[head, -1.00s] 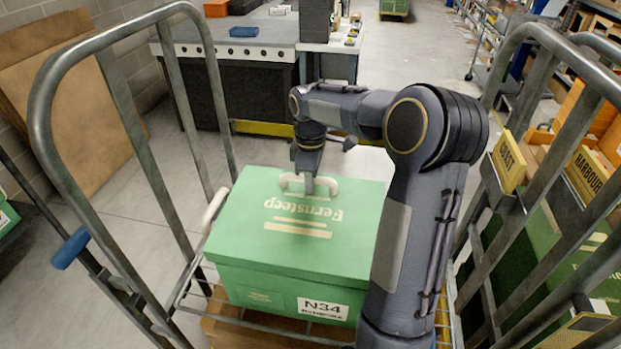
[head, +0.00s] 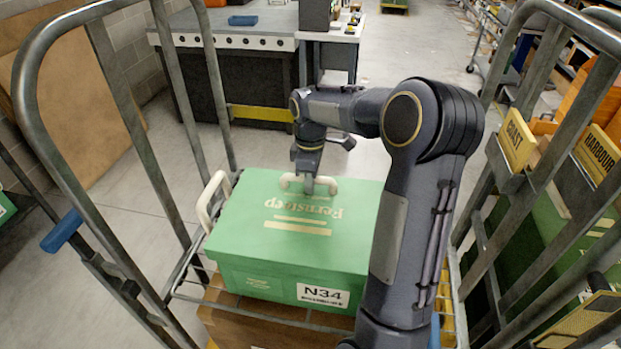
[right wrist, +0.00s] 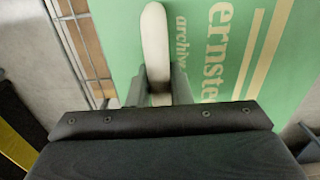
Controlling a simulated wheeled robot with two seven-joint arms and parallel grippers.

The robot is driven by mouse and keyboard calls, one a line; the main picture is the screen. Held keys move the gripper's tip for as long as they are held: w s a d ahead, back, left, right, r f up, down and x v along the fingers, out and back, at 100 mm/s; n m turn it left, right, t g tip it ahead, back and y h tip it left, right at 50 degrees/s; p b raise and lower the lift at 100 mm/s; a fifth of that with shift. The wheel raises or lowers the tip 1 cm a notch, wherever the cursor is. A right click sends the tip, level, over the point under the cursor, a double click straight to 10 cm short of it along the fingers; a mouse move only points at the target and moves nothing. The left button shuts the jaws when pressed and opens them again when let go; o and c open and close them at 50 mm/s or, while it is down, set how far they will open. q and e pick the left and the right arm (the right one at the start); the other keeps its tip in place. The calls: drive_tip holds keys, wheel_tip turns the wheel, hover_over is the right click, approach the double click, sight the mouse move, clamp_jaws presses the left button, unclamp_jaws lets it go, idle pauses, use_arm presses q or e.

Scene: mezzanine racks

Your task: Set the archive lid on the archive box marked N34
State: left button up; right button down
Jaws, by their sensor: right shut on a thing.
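The archive lid (head: 265,235) is green with pale "Fernsteep" lettering and lies level over the archive box (head: 262,287). The box is green and shows a white N34 label on its front. The lid covers the box top, and I see no clear gap at the front edge; I cannot tell whether it is fully seated. My right gripper (head: 309,188) is shut on the lid's cream handle at the far edge. The right wrist view shows the handle (right wrist: 155,45) between the fingers (right wrist: 158,88). My left gripper is out of view.
The box stands on brown cardboard (head: 232,325) inside a metal roll cage, with tube frames at left (head: 100,75) and right (head: 570,110). A cream loop (head: 210,195) stands left of the box. Yellow COAST (head: 517,140) and HARBOUR (head: 598,152) signs hang right. A workbench (head: 235,40) is behind.

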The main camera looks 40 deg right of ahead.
drive_tip(key=shift+s+f, duration=0.1)
drive_tip(key=shift+f, duration=0.05)
drive_tip(key=c, duration=1.3)
unclamp_jaws()
drive_tip(key=shift+o, duration=0.2)
wheel_tip(320, 180, up, 8)
drive_tip(key=shift+f, duration=0.1)
